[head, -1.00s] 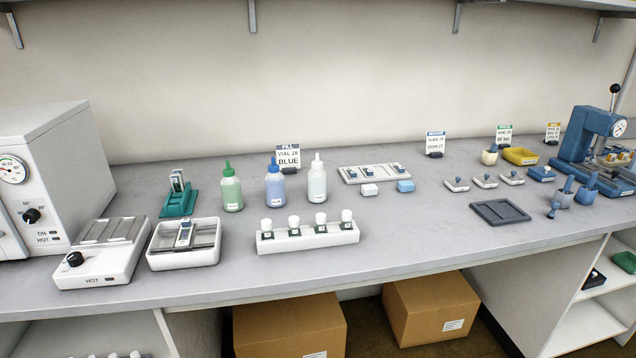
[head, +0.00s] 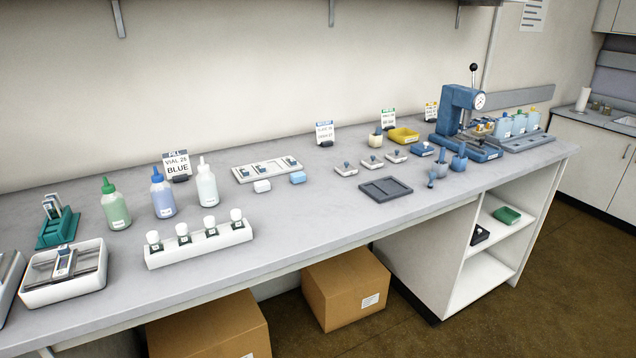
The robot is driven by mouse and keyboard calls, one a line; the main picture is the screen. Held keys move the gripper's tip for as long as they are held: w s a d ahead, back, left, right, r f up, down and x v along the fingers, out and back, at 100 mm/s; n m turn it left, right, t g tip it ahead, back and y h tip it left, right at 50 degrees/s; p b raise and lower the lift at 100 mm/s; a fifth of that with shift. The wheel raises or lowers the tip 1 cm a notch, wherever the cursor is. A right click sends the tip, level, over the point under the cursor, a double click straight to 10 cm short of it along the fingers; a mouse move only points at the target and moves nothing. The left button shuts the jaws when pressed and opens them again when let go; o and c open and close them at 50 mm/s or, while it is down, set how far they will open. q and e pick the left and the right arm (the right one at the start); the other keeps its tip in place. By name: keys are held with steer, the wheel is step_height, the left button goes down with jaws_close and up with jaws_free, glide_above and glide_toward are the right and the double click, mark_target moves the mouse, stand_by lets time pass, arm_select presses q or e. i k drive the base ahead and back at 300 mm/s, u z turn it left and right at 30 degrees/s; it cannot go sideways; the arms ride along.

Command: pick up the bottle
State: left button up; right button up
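Three squeeze bottles stand upright in a row on the left part of the bench: a green bottle (head: 115,207), a blue bottle (head: 163,196) and a white bottle (head: 207,186). A sign (head: 177,166) behind them reads "FILL VIAL 25 BLUE". In front of them a white rack (head: 200,246) holds several small white-capped vials (head: 183,233). Neither of my grippers shows in the head view.
A teal holder (head: 58,230) and a white tray (head: 66,276) stand left of the bottles. A white slide plate (head: 268,168), a dark tray (head: 386,189) and a blue press (head: 460,118) stand to the right. Bare bench lies between the rack and the dark tray.

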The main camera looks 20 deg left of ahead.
mark_target(205, 180)
steer(key=z, duration=0.8)
steer(key=i, duration=1.3)
steer(key=u, duration=2.6)
